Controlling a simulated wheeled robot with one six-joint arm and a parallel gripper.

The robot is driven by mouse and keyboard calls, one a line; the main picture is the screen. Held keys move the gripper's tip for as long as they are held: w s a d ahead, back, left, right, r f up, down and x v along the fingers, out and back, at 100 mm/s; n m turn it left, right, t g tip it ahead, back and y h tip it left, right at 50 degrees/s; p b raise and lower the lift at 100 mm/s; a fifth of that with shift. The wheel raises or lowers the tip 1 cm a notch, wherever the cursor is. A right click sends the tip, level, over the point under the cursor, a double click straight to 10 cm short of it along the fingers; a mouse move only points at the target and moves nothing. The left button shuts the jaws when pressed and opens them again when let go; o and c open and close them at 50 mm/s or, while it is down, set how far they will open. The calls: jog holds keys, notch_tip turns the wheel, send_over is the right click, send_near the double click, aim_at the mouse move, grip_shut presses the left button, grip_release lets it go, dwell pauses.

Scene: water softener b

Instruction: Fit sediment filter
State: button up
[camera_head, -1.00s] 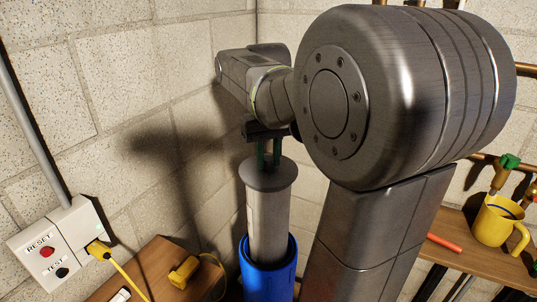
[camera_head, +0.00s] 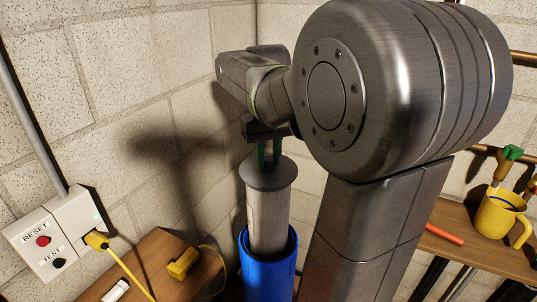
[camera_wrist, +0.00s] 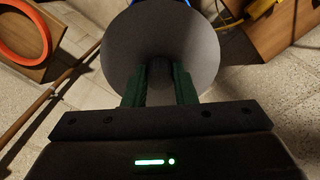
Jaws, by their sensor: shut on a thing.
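The sediment filter (camera_head: 267,215) is a grey-white cylinder with a wide grey disc cap on top. It stands upright with its lower part inside the open top of a blue housing (camera_head: 267,272). My gripper (camera_head: 269,152) is above the cap, its green fingers shut on the filter's top. In the wrist view the green fingers of my gripper (camera_wrist: 160,85) close on a dark knob in the middle of the round grey cap (camera_wrist: 150,35). A sliver of blue housing (camera_wrist: 146,3) shows behind the cap. The filter's lower end is hidden inside the housing.
A reset/test box (camera_head: 55,235) with a yellow plug is on the left wall. A wooden shelf (camera_head: 150,262) below it holds a yellow adapter (camera_head: 183,262). At right, a bench holds a yellow mug (camera_head: 500,215) and a red stick (camera_head: 444,235). An orange ring (camera_wrist: 22,32) lies at left in the wrist view.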

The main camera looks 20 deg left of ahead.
jog(key=shift+f+b, duration=6.65)
jog(key=shift+f, duration=4.8)
